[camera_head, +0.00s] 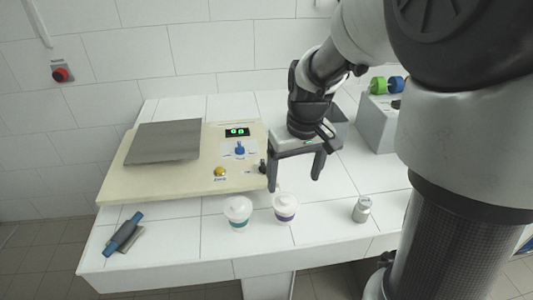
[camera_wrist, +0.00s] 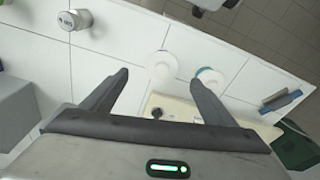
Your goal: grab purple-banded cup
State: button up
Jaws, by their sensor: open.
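The purple-banded cup (camera_head: 285,205) is a small white cup with a white lid and a purple band, upright on the tiled counter. In the wrist view the purple-banded cup (camera_wrist: 160,65) shows pale between my fingertips, its band hard to see. My gripper (camera_head: 294,180) is open and empty, its two fingers pointing down above and behind the cup, apart from it. The wrist view also shows my gripper (camera_wrist: 160,78) with its fingers spread wide. A similar teal-banded cup (camera_head: 238,211) stands just left of the purple-banded one.
A metal can (camera_head: 361,209) stands to the right near the front edge. A cream scale machine (camera_head: 185,183) with a grey plate (camera_head: 165,141) sits behind the cups. A blue-handled tool (camera_head: 123,233) lies at front left.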

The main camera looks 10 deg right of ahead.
aim_at(290, 201)
jog(key=f, duration=0.5)
jog(key=w+f+b, duration=0.1)
jog(key=f, duration=0.2)
jog(key=shift+a+f, duration=0.1)
jog(key=shift+f, duration=0.25)
jog(key=shift+w+a+f, duration=0.15)
jog(key=shift+w+f, duration=0.05)
jog(key=shift+f, duration=0.65)
jog(key=shift+w+a+f, duration=0.1)
jog(key=shift+w+f, duration=0.15)
jog(key=shift+f, duration=0.65)
jog(key=shift+w+a+f, duration=0.15)
jog(key=shift+w+f, duration=0.05)
jog(key=shift+f, duration=0.65)
jog(key=c, duration=1.2)
